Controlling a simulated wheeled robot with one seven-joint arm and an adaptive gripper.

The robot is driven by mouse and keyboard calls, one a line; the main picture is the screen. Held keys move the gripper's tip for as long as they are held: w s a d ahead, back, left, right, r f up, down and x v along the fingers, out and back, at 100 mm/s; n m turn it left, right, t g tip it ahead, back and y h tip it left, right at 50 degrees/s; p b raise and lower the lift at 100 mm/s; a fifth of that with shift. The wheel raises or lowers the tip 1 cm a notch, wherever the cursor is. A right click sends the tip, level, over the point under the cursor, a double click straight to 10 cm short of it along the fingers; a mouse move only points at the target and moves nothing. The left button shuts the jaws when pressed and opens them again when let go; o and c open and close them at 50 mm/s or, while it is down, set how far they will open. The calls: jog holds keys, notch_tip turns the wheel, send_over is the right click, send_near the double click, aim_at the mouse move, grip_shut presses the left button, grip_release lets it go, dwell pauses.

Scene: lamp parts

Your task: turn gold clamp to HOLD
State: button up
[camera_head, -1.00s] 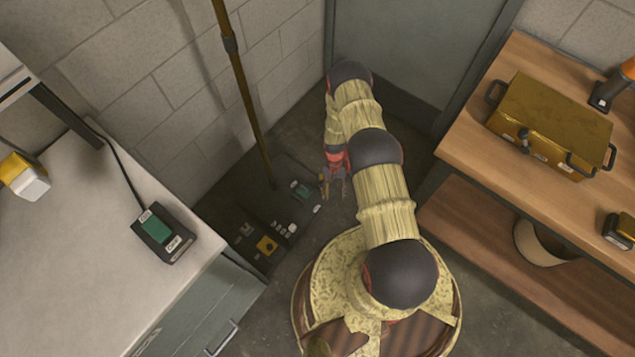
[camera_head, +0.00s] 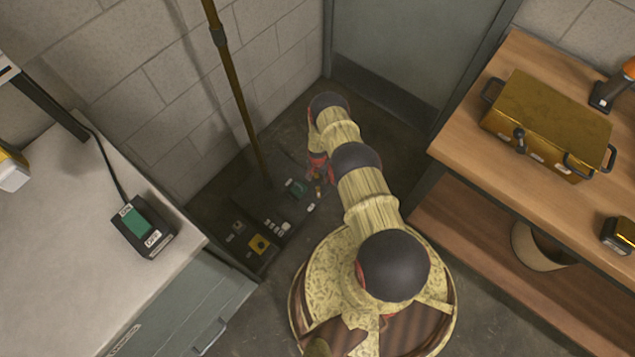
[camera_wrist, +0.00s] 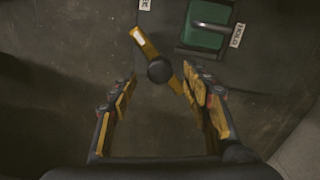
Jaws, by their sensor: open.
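The gold clamp (camera_wrist: 146,45) is a flat gold bar with a dark round hub, set slantwise in the wrist view from upper left to lower right. My gripper (camera_wrist: 160,88) is open. Its fingers stand on either side of the clamp's lower end, the right finger close to the bar; I cannot tell whether they touch. A label that seems to read HOLD (camera_wrist: 237,35) lies at the upper right, beside a green plate (camera_wrist: 203,38) with a grey handle. Another label (camera_wrist: 145,4) is cut off at the top edge. In the head view my gripper (camera_head: 317,184) is small and low over the dark panel.
The dark floor panel (camera_head: 258,204) carries a pole (camera_head: 237,95) and several small fittings, including a yellow one (camera_head: 259,244). A grey bench with an ON/OFF switch box (camera_head: 142,226) stands left. A wooden bench with a gold box (camera_head: 545,125) stands right.

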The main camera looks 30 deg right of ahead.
aim_at(318, 184)
jog(key=shift+f+b, duration=0.45)
jog(key=shift+f, duration=1)
jog(key=shift+c, duration=0.8)
grip_shut()
